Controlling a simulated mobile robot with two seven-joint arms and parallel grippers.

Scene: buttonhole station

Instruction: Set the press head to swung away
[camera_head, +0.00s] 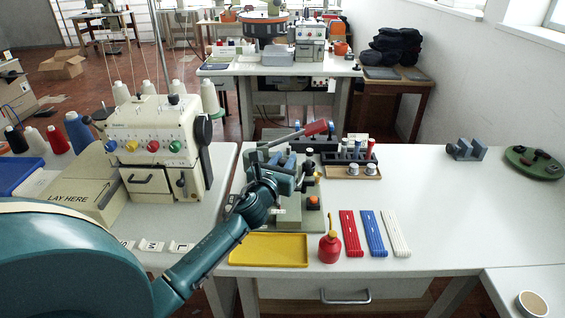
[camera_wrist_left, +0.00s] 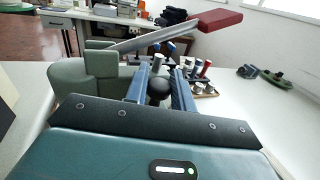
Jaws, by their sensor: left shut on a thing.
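The press stands on the white table in the middle of the head view, with a grey-green base (camera_head: 288,219) and a lever with a red handle (camera_head: 318,128). In the left wrist view the grey-green press head (camera_wrist_left: 83,82) is at the left, and the red-handled lever (camera_wrist_left: 214,20) rises to the upper right. My left gripper (camera_wrist_left: 160,84) is shut on a black ball knob (camera_wrist_left: 159,91), which sits between its two blue fingers. In the head view my left arm covers part of the press. My right gripper is not in view.
A yellow tray (camera_head: 268,250), a red oil can (camera_head: 330,248) and red, blue and white strips (camera_head: 373,232) lie in front. A tool rack (camera_head: 352,160) stands behind the press. A cream sewing machine (camera_head: 156,146) is at left. The table's right side is largely clear.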

